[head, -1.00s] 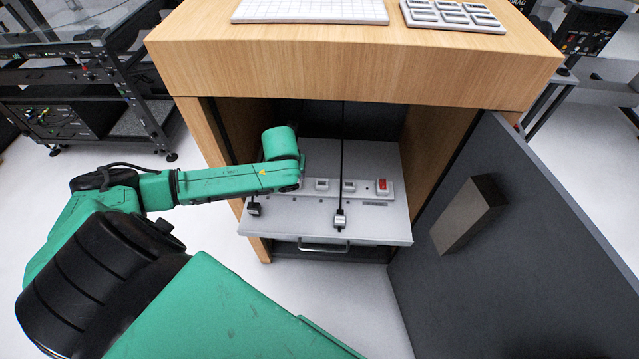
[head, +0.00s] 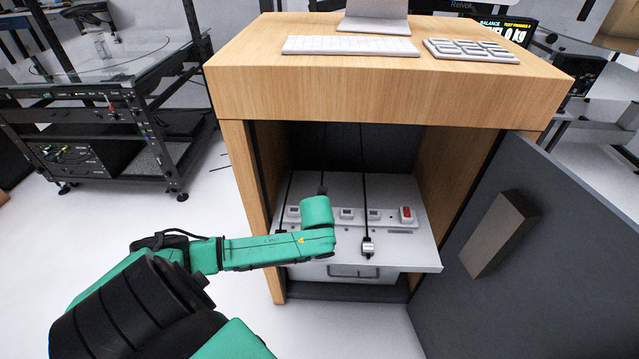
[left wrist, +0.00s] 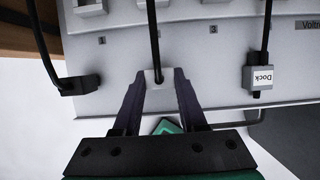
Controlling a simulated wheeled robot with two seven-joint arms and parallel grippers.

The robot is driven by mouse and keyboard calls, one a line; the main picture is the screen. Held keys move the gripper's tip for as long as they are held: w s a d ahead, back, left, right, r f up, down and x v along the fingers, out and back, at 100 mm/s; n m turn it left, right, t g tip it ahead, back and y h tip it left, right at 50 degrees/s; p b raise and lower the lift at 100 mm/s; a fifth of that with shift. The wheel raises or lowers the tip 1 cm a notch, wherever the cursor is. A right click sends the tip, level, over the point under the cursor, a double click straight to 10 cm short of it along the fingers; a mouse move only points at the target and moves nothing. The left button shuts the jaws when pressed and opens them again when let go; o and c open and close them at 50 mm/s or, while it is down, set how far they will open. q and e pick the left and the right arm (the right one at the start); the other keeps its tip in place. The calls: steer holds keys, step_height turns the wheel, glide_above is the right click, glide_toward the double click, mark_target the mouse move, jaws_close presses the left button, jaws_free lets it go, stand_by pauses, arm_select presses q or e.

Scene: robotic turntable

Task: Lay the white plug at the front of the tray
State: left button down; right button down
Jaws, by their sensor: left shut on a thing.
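The grey tray (head: 425,253) is pulled out of the wooden cabinet, with a socket strip across it. In the left wrist view the white plug (left wrist: 156,77) sits between the fingertips of my left gripper (left wrist: 159,80), which is shut on it at the tray's front edge. A black cable (left wrist: 153,35) runs back from the plug. I cannot tell whether the plug touches the tray. In the head view my left arm's wrist hides the gripper and the plug. My right gripper is in neither current view.
A grey plug labelled Dock (left wrist: 262,78) lies at the tray front to the right; it also shows in the head view (head: 368,247). A black plug (left wrist: 80,85) lies to the left. The strip has a red switch (head: 405,214). The open cabinet door (head: 550,260) stands at right.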

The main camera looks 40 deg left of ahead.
arm_select(q)
steer(key=c, duration=0.6)
jaws_free()
steer(key=shift+o, duration=0.7)
arm_select(e)
steer(key=shift+w, duration=0.25)
arm_select(q)
steer(key=p+v, duration=0.2)
steer(key=v, duration=1)
arm_select(e)
step_height(320, 180, up, 2)
steer(key=shift+w+r, duration=0.1)
steer(key=shift+r, duration=0.15)
